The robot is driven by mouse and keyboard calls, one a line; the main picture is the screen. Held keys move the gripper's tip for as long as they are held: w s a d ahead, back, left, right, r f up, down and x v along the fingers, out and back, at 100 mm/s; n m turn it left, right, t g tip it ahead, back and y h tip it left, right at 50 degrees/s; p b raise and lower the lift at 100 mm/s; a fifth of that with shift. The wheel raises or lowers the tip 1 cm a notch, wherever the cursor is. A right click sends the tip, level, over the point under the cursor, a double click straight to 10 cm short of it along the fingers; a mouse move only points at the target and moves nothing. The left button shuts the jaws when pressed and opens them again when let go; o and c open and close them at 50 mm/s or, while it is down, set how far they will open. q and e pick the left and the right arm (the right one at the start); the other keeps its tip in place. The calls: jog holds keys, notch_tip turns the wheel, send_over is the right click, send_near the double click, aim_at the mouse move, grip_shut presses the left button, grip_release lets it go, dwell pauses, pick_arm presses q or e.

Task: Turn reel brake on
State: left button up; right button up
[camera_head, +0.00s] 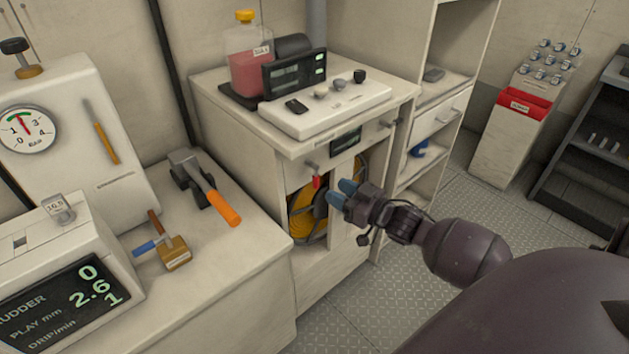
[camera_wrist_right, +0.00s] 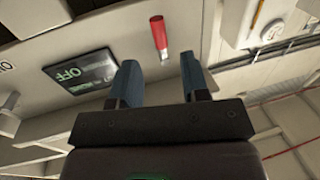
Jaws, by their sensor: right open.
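The reel brake appears to be the small red lever (camera_head: 317,182) on the front of the white cabinet, above the yellow hose reel (camera_head: 308,211). In the right wrist view the red lever (camera_wrist_right: 158,36) lies beyond my fingertips, roughly between them. A dark display (camera_wrist_right: 80,73) reading OFF is to its left there; it is also in the head view (camera_head: 345,142). My right gripper (camera_head: 340,192) is open and empty, just right of the lever in the head view and apart from it. It also shows in the right wrist view (camera_wrist_right: 160,72). My left gripper is not in view.
The cabinet top (camera_head: 217,86) carries a bottle of pink liquid (camera_head: 250,70), a monitor (camera_head: 294,73) and a white panel (camera_head: 335,105). A hammer with an orange handle (camera_head: 223,208) lies on the left counter. Open shelves (camera_head: 428,100) stand to the right. The floor (camera_head: 480,215) there is clear.

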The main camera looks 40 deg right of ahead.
aim_at(318, 182)
jog(key=b+x, duration=0.1)
jog(key=x, duration=0.6)
jog(key=shift+w+f, duration=0.1)
jog(key=shift+w, duration=0.05)
grip_shut()
